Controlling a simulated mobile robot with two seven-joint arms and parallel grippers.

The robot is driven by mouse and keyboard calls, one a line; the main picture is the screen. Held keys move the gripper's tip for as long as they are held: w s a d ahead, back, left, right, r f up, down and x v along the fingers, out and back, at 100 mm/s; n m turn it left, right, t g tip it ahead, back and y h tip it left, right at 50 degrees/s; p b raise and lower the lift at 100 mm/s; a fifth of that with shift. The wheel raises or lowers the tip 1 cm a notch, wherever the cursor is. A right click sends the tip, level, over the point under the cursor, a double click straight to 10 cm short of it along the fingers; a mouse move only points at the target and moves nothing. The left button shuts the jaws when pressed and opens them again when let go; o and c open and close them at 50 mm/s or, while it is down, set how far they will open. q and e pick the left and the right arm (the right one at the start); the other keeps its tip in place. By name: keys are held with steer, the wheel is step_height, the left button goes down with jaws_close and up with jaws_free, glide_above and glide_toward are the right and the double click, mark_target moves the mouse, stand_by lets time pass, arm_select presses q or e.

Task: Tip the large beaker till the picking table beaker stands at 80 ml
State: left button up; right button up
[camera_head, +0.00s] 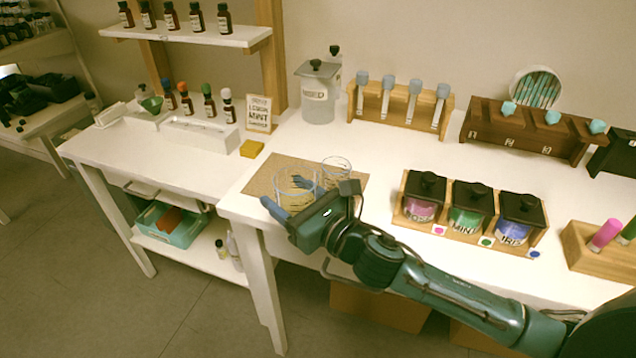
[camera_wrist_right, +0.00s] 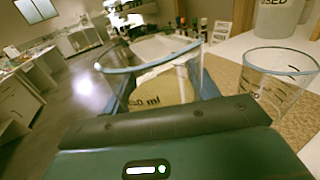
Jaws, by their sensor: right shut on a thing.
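The large clear beaker (camera_head: 295,180) is at the left end of the picking table, over the brown mat (camera_head: 262,180). My right gripper (camera_head: 286,196) is shut on it, with one blue finger on each side. The beaker looks about upright; whether its base touches the mat is hard to tell. It fills the middle of the right wrist view (camera_wrist_right: 150,90), with "ml" lettering on its wall. A smaller clear beaker (camera_head: 337,166) stands just behind and right of it, apart, also in the wrist view (camera_wrist_right: 280,85). The liquid levels in both cannot be read. My left gripper is out of view.
A lidded "USED" container (camera_head: 318,95) and a wooden tube rack (camera_head: 400,105) stand behind. Three black-lidded jars in a wooden holder (camera_head: 470,212) stand right of the beakers. A side table (camera_head: 150,150) with bottles is at left. The table is bare between beakers and rack.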

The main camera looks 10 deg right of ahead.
mark_target(302, 174)
steer(key=shift+s+y, duration=0.3)
steer(key=shift+s, duration=0.2)
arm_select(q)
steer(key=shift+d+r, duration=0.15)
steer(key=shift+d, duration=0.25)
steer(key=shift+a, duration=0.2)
arm_select(e)
steer(key=shift+w+d+r+m, duration=0.15)
steer(key=shift+w+m, duration=0.1)
steer(key=shift+m, duration=0.15)
arm_select(q)
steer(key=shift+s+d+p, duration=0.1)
steer(key=shift+p, duration=0.3)
arm_select(e)
steer(key=shift+w+d+r+m+g, duration=0.15)
steer(key=shift+w+d+m, duration=0.15)
steer(key=shift+m, duration=0.35)
steer(key=shift+w+d+m+g, duration=0.15)
steer(key=shift+d+m, duration=0.15)
steer(key=shift+m, duration=0.35)
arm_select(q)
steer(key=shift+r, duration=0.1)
arm_select(e)
steer(key=shift+w+d+m, duration=0.35)
steer(key=shift+m, duration=0.45)
